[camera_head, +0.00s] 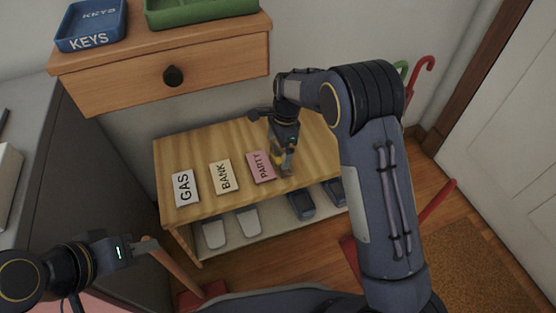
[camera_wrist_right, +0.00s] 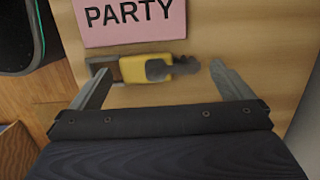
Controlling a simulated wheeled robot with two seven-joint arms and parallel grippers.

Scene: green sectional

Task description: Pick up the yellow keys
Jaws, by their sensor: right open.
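The yellow keys (camera_wrist_right: 150,68) lie on the wooden bench just below the pink PARTY card (camera_wrist_right: 130,20), with a dark key part to the right. My right gripper (camera_wrist_right: 160,72) is open, with one finger at each end of the keys. I cannot tell whether the fingers touch them. In the head view my right gripper (camera_head: 284,165) reaches down to the bench beside the PARTY card (camera_head: 260,166) and largely hides the keys. My left gripper (camera_head: 148,245) is at the lower left, away from the bench; its jaw state is unclear.
Above is a drawer unit (camera_head: 120,87) with a blue KEYS tray (camera_head: 91,42) and a green tray (camera_head: 200,12). Umbrellas (camera_head: 424,65) stand at the right.

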